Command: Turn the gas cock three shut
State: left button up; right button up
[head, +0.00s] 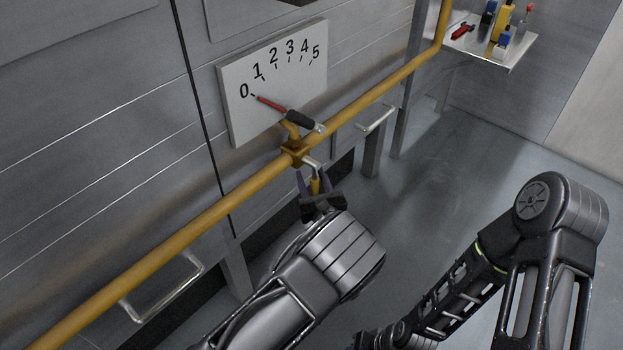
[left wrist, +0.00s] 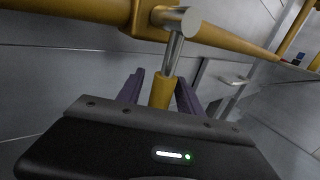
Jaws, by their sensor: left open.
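The gas cock (head: 295,152) sits on the yellow pipe below a white dial board (head: 245,118). Its lever has a bright metal stem (left wrist: 175,52) and a yellow grip (left wrist: 162,92) that points down and toward me. My left gripper (head: 314,183) is open, with its purple fingers on either side of the yellow grip. In the left wrist view the grip's lower end is hidden behind the gripper body. A red pointer (head: 272,104) with a black sleeve lies across the board, its tip near 0. My right gripper is out of view.
The yellow pipe (head: 190,232) runs along the metal wall. Metal handles stand out at the lower left (head: 168,293) and right (head: 376,120). A small shelf (head: 510,55) at the upper right holds tools and bottles. The floor (head: 455,170) to the right is clear.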

pick_arm(q)
jog(key=shift+c, duration=0.2)
grip_shut()
dwell(1.1)
